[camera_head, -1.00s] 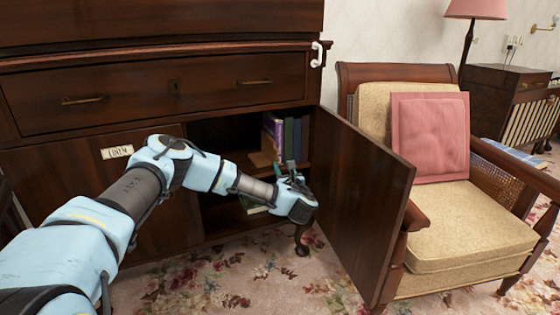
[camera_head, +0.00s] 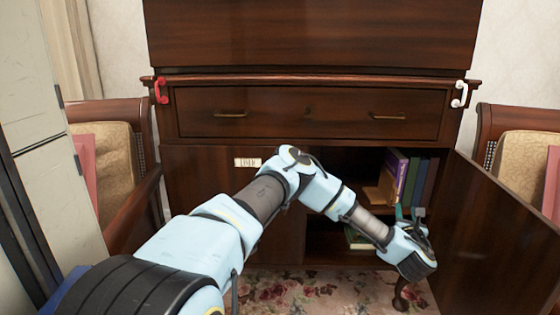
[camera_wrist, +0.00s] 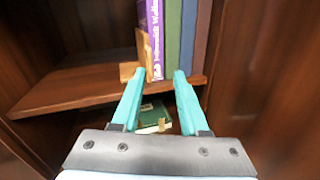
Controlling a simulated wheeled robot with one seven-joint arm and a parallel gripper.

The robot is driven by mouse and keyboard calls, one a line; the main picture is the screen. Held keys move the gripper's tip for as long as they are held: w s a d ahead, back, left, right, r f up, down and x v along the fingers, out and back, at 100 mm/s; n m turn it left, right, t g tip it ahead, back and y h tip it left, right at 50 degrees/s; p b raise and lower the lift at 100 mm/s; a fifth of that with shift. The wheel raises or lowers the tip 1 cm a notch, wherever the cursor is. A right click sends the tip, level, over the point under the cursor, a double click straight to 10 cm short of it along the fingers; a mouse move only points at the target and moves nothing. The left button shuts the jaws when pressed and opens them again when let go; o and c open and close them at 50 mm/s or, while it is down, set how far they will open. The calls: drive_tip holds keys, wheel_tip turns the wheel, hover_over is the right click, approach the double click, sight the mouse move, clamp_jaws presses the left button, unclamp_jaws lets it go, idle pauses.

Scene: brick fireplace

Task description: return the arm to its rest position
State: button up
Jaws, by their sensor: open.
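My gripper (camera_wrist: 158,88) is open and empty in the wrist view, its two teal fingers apart, pointing into the open cabinet. In the head view my gripper (camera_head: 408,214) is at the front of the cabinet's right compartment, beside the open door. My arm reaches out from the lower left, bent at the elbow. Nothing is held between the fingers.
The open cabinet door (camera_head: 495,235) stands just right of my gripper. Upright books (camera_head: 410,180) stand on the shelf (camera_wrist: 60,90), and a green book (camera_wrist: 152,115) lies below. Armchairs (camera_head: 110,150) flank the cabinet. A pale locker-like panel (camera_head: 50,120) is at the left.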

drive_tip(key=s+a+r+m+g+y, duration=0.2)
drive_tip(key=a+m+g, duration=0.2)
drive_tip(key=a+m, duration=0.7)
drive_tip(key=s+a+r+m+g+y, duration=0.15)
drive_tip(key=a+m+g, duration=0.25)
drive_tip(key=a+m, duration=0.7)
drive_tip(key=s+a+r+m+g+y, duration=0.1)
drive_tip(key=a+r+m+g, duration=0.45)
drive_tip(key=a, duration=0.95)
drive_tip(key=s+a+r+m+g+y, duration=0.1)
drive_tip(key=s+a+r+m+y, duration=0.2)
drive_tip(key=s+a, duration=0.95)
wheel_tip(320, 180, up, 21)
drive_tip(key=a+p, duration=0.1)
drive_tip(key=p, duration=2.1)
drive_tip(key=shift+w+a+r+m+p, duration=0.2)
drive_tip(key=shift+w+a+m+p, duration=0.05)
drive_tip(key=shift+m+p, duration=0.1)
